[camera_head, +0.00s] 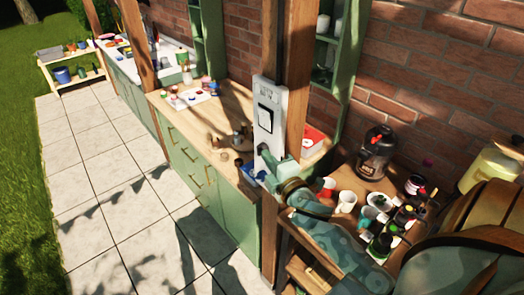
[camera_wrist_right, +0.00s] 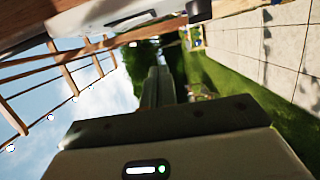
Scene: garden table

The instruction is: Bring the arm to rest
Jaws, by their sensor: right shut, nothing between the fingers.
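My right arm comes in from the lower right in the head view, its wrist beside the wooden post. My right gripper (camera_head: 266,158) is small there and lies in front of the lower part of a pale panel on the post. In the right wrist view the gripper's fingers (camera_wrist_right: 160,78) are together, with nothing between them. They point out past the post towards greenery, clear of any object. My left gripper is in neither view.
The pale panel (camera_head: 268,110) and the post stand close to my right gripper. Below my forearm, a side table holds white cups (camera_head: 346,201), a dark jar (camera_head: 376,152) and several small pots. The wooden counter (camera_head: 222,118) runs away to the left. The paved path (camera_head: 110,190) is clear.

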